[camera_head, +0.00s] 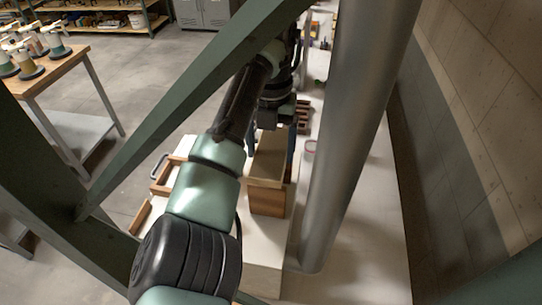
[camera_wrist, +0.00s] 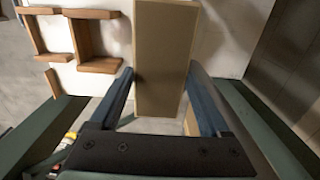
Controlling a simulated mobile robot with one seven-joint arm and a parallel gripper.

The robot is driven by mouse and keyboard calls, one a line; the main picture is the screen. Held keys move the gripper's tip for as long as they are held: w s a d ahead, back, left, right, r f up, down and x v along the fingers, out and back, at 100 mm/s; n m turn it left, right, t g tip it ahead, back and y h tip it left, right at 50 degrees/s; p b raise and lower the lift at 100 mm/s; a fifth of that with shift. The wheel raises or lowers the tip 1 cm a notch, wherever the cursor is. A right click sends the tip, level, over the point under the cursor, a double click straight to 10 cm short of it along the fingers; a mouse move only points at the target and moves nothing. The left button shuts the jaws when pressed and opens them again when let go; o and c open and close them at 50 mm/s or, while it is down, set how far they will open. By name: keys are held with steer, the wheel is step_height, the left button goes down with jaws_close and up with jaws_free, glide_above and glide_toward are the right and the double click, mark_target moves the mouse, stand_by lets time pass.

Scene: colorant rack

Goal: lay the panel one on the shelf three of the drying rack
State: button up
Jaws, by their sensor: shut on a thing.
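My gripper (camera_wrist: 160,78) is shut on a tan, flat-faced panel (camera_wrist: 164,50), with one blue finger on each side of it. In the head view the panel (camera_head: 268,158) is below my wrist, with a blue finger at its right side. A browner wooden piece (camera_head: 267,201) shows directly below its near edge; I cannot tell whether the two touch. No label on the panel can be read. I cannot make out the drying rack or its shelf three for certain.
Open wooden frames (camera_head: 165,178) lie at the left edge of the white table (camera_head: 365,235); they also show in the wrist view (camera_wrist: 97,40). A thick grey post (camera_head: 352,130) stands close right of my arm. A green beam (camera_head: 190,105) crosses left. Dark brown blocks (camera_head: 303,115) are beyond.

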mark_target(271, 154)
step_height(271, 154, down, 2)
steer(key=shift+s+f+p, duration=0.1)
steer(key=shift+p, duration=0.5)
steer(key=shift+f, duration=0.35)
steer(key=shift+f, duration=0.1)
steer(key=o, duration=1.3)
steer(key=shift+c, duration=0.2)
steer(key=shift+r+b, duration=0.5)
step_height(271, 154, up, 11)
steer(key=shift+b, duration=0.35)
steer(key=shift+r, duration=0.1)
